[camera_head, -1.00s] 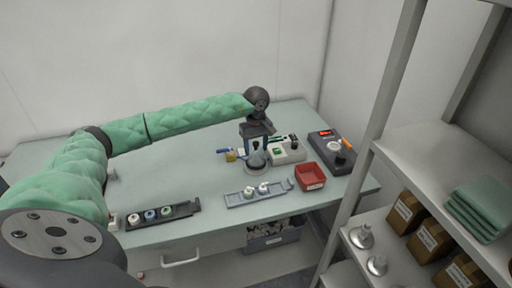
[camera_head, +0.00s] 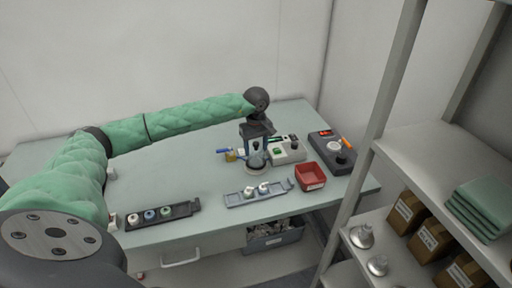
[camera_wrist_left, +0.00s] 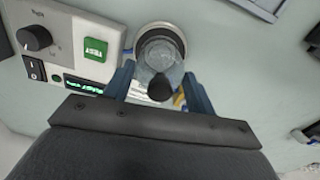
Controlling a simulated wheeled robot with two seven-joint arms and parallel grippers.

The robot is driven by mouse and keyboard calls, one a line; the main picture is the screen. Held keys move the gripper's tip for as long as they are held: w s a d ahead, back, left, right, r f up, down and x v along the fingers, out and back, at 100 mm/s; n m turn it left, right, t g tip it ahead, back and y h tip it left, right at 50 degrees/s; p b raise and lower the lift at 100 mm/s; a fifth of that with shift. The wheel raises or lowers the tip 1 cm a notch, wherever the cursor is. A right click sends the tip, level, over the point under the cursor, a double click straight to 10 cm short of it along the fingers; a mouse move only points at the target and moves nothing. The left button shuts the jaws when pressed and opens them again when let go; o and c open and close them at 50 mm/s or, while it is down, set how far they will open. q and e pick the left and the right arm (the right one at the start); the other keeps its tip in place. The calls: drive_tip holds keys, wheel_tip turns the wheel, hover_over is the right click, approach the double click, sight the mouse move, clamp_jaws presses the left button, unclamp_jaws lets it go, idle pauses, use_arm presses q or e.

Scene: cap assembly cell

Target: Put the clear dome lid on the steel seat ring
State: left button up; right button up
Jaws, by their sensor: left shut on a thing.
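The clear dome lid (camera_head: 256,159) with a dark knob is in my left gripper (camera_head: 256,148), which points down over the table. In the left wrist view the lid (camera_wrist_left: 158,56) shows between the two blue fingers of my left gripper (camera_wrist_left: 160,88), with its dark knob toward the palm. The steel seat ring (camera_wrist_left: 160,30) shows as a pale round rim under and around the lid. The lid is at the ring or just above it; I cannot tell whether it is fully seated. My right gripper is not in view.
A white tester box (camera_head: 288,152) with a green button stands close right of the lid. A red bin (camera_head: 310,176), a blue-grey tray (camera_head: 240,200) with white caps and a dark tray (camera_head: 150,216) lie nearby. The shelf (camera_head: 440,150) stands at right.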

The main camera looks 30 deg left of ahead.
use_arm(q)
drive_tip(key=o, duration=1.1)
drive_tip(key=shift+c, duration=0.2)
drive_tip(key=shift+r+p, duration=0.5)
drive_tip(key=shift+r, duration=3)
